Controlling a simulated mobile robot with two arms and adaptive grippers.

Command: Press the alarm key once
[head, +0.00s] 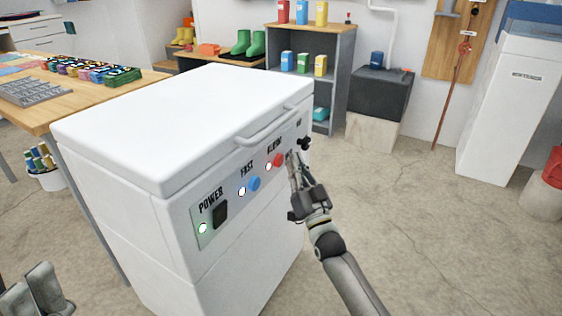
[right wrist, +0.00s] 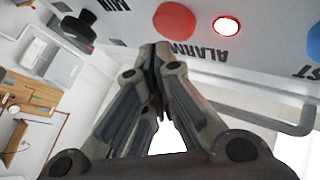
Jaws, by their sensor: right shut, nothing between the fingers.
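The red round alarm key (head: 278,160) sits on the front panel of the white chest freezer (head: 180,120). Its ALARM label is beside it. It also shows in the right wrist view (right wrist: 174,21), where a lamp with a red rim (right wrist: 228,25) glows beside it. My right gripper (head: 292,156) is shut and empty, its tips just in front of the panel, to the right of the key in the head view. In the right wrist view the tips (right wrist: 160,50) are close to the key's edge. I cannot tell whether they touch it. My left gripper is not in view.
The panel also has a blue FAST button (head: 254,183), a black POWER switch (head: 220,213) and a black knob (head: 304,143). A handle (head: 268,133) juts from the lid above. A worktable (head: 110,92) stands at left.

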